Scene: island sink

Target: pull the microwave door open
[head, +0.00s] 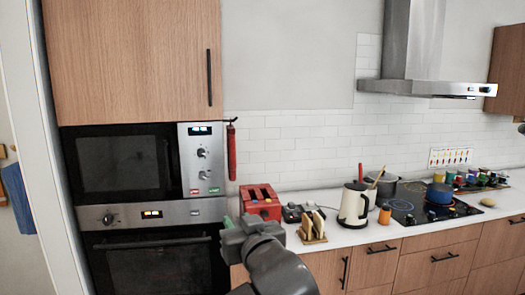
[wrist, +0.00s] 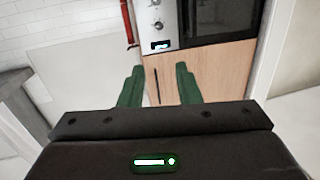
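The microwave (head: 125,163) is built in at the left, with a dark door that looks shut and a silver panel (head: 203,160) with knobs to the door's right. My gripper (head: 229,222) is below and to the right of the microwave in the head view. In the wrist view, which appears upside down, its two green fingers (wrist: 159,67) are apart with nothing between them. The microwave's dark door (wrist: 222,20) shows at the top there, beyond the fingertips and not touched.
An oven (head: 155,262) with a bar handle is under the microwave, and a wooden cabinet (head: 130,60) is above it. A red fire extinguisher (head: 231,150) hangs to its right. A red toaster (head: 260,203) and a kettle (head: 354,207) stand on the counter at the right.

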